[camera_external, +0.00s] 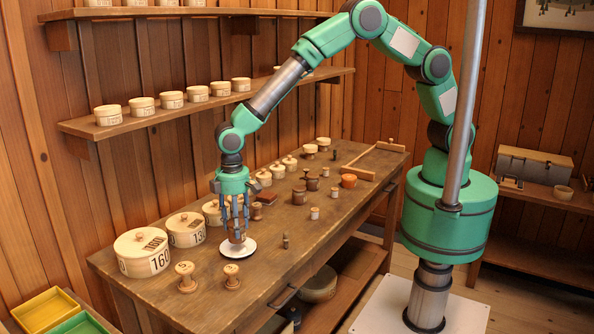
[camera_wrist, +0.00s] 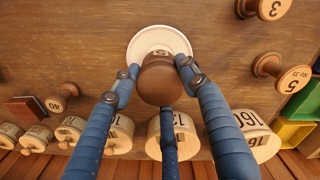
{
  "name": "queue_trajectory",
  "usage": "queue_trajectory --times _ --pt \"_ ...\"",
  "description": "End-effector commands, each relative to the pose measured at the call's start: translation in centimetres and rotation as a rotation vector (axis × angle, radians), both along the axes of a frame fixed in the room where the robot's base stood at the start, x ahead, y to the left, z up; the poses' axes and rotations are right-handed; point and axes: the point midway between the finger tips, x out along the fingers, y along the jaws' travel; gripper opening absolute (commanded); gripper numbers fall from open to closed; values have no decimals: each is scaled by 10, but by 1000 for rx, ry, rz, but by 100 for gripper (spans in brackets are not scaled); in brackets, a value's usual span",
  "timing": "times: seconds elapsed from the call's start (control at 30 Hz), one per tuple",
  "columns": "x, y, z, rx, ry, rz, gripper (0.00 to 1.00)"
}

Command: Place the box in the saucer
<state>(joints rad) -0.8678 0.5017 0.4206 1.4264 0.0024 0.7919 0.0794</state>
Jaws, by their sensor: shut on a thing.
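The white saucer (camera_external: 249,251) lies on the workbench near its left end. In the wrist view the saucer (camera_wrist: 137,50) shows partly behind a round brown turned piece. This brown piece, which I take to be the box (camera_wrist: 157,80), is between my blue fingers. My gripper (camera_external: 236,233) is shut on it and points down right over the saucer. The fingers hide most of the box in the external view. I cannot tell whether its underside touches the saucer.
A large lidded tub marked 160 (camera_external: 144,252) and smaller tubs stand along the wall side. Two pale spools (camera_external: 186,277) stand near the front left. A small dark peg (camera_external: 285,241) is to the right. A dark red block (camera_external: 266,198) lies behind.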

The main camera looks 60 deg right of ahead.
Motion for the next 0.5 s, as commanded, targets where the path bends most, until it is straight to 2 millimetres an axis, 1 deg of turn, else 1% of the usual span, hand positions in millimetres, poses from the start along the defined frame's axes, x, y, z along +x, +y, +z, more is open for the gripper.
queue_trajectory --times 0.2,0.3,0.5 --pt "-1 -1 -24 -1 1 0 17" --pt "0 0 -33 -1 1 0 17" --pt "0 0 -35 0 0 0 17"
